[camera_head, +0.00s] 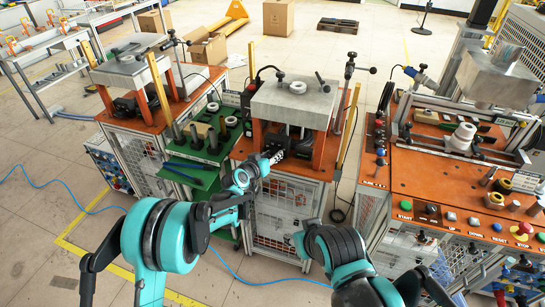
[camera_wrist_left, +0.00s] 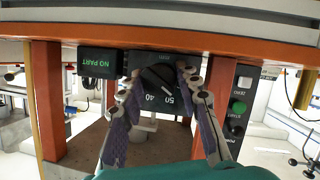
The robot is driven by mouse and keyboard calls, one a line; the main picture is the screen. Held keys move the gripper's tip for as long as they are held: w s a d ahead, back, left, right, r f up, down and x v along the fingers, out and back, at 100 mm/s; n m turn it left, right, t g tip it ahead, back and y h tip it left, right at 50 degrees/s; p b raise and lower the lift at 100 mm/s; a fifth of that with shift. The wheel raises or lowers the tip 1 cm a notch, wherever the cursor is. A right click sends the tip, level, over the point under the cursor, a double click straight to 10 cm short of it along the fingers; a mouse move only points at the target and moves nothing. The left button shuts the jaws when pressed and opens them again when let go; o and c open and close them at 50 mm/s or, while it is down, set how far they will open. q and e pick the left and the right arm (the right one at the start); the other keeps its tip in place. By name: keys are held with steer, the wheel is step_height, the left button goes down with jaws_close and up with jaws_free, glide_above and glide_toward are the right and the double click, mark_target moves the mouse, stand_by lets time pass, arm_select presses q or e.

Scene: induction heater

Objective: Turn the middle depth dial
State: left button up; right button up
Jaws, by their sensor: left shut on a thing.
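The middle depth dial (camera_wrist_left: 158,84) is a black dial with white marks, 40 and 50 among them, on a dark box under the orange edge in the left wrist view. My left gripper (camera_wrist_left: 160,74) has one finger on each side of it, shut on it, with the fingertips at its sides. In the head view my left gripper (camera_head: 274,157) reaches the front of the middle machine (camera_head: 292,103); the dial is too small and covered to make out there. My right arm shows at the lower middle, but its gripper is not in view.
A NO PART display (camera_wrist_left: 98,62) sits beside the dial, and a panel with a green button (camera_wrist_left: 239,107) is on the other side. Orange posts (camera_wrist_left: 46,100) flank the space. A similar machine (camera_head: 130,70) stands left and a control bench (camera_head: 450,180) right.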

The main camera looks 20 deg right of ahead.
arm_select(q)
steer(key=shift+n+h, duration=0.5)
steer(key=shift+n, duration=0.2)
steer(key=o, duration=1.2)
steer(key=shift+c, duration=0.2)
